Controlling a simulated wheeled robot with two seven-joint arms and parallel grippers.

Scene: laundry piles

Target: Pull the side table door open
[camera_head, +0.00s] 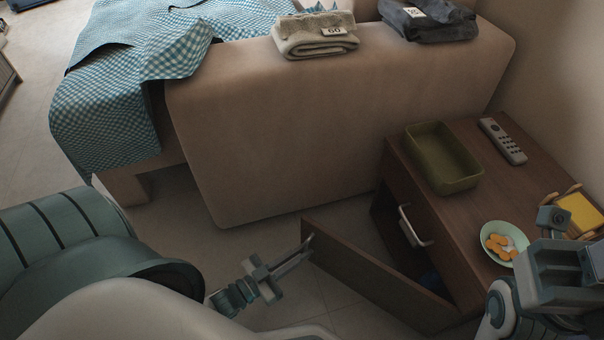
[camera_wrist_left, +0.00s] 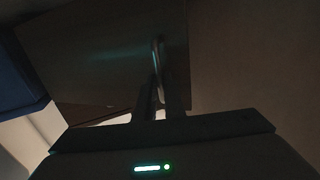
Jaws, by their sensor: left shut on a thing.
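The side table (camera_head: 462,212) is dark brown wood and stands at the right in the head view. Its door (camera_head: 365,270) is swung out, with a dark gap between it and the cabinet. My left gripper (camera_head: 308,241) is at the door's free edge. In the left wrist view, its fingers (camera_wrist_left: 160,98) are shut on the pale door handle (camera_wrist_left: 158,68), in front of the dark door panel (camera_wrist_left: 105,60). The handle's hold is hidden in the head view. Part of my right gripper (camera_head: 562,265) shows over the table's near right corner; its fingertips are unclear.
An olive tray (camera_head: 443,183), a remote (camera_head: 503,141), a plate (camera_head: 488,233) with orange food and a yellow-topped item (camera_head: 580,213) are on the table. A white handle (camera_head: 405,227) is on the drawer front. The beige sofa (camera_head: 330,125) stands behind the door.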

